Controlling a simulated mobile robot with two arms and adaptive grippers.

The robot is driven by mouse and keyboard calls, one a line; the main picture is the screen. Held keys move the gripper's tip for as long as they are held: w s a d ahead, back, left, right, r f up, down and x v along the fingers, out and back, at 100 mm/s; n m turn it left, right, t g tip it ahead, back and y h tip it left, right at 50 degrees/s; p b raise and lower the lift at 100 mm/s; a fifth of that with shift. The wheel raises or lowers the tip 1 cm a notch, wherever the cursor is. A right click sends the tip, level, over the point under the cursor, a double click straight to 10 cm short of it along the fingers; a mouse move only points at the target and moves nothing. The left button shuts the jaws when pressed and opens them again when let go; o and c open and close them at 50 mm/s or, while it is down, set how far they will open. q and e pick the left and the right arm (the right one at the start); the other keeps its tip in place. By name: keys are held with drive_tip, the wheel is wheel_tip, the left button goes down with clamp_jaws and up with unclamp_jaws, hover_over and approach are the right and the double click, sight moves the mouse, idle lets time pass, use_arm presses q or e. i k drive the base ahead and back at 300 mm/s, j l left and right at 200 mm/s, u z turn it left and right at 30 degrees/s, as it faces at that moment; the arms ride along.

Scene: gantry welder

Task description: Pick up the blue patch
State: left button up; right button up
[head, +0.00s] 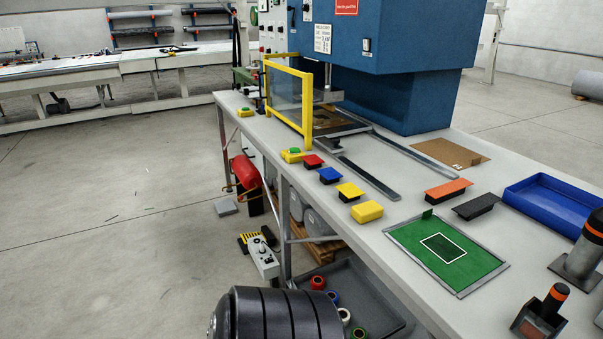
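The blue patch (330,175) is a small flat piece with a blue top and a dark underside. It lies near the front edge of the grey workbench (410,200), in a row between a red patch (313,160) and a yellow patch (350,191). Nothing covers it and nothing touches it from above.
A yellow-framed guard (289,97) stands behind the row, before the blue machine (400,40). A yellow box with a green button (292,155) and a plain yellow block (367,211) flank the row. A green mat (410,236) and blue tray (540,180) are right.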

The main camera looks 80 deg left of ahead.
sight(329, 173)
drive_tip(key=u, duration=2.35)
drive_tip(key=i+j+z, duration=0.1)
drive_tip(key=z, duration=0.25)
drive_tip(key=j+z, duration=0.1)
drive_tip(key=z, duration=0.25)
drive_tip(key=i+j+z, duration=0.1)
drive_tip(key=z, duration=0.2)
drive_tip(key=i+j+z, duration=0.2)
drive_tip(key=j+z, duration=0.2)
drive_tip(key=j, duration=0.9)
drive_tip(key=j+z, duration=0.45)
drive_tip(key=j, duration=0.85)
